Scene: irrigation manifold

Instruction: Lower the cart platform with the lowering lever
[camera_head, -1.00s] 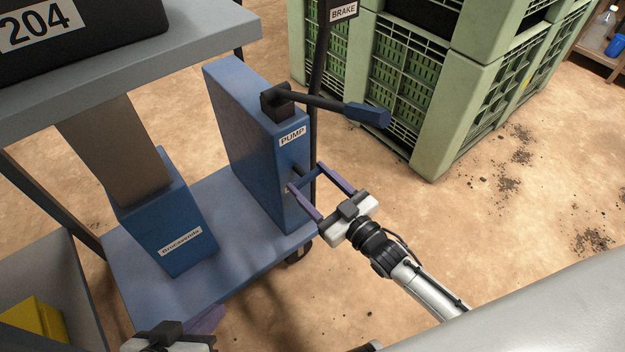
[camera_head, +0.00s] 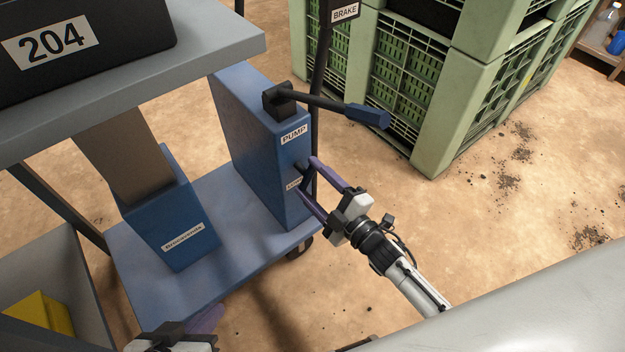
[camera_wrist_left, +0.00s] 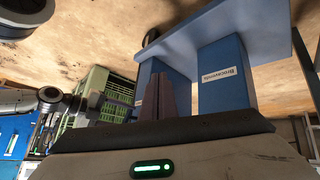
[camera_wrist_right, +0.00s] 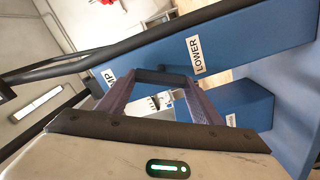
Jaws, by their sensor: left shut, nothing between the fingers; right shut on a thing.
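The lowering lever (camera_head: 303,168) is a short dark bar on the side of the blue PUMP housing (camera_head: 250,140), by the LOWER label. My right gripper (camera_head: 308,177) is shut on it; a dark bar (camera_wrist_right: 165,76) spans between its fingertips in the right wrist view, partly hidden. The grey cart platform (camera_head: 215,50) sits above on a brown column (camera_head: 122,155) rising from a blue sleeve (camera_head: 178,225). A black crate marked 204 (camera_head: 140,20) stands on the platform. My left gripper (camera_head: 208,320) is shut and empty at the bottom; its closed fingers show in the left wrist view (camera_wrist_left: 161,97).
A pump handle (camera_head: 340,106) with a blue grip sticks out right from the housing top. A dark BRAKE post (camera_head: 320,50) stands behind it. Green crates (camera_head: 470,90) are stacked at the back right. A grey bin with a yellow thing (camera_head: 42,313) is lower left.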

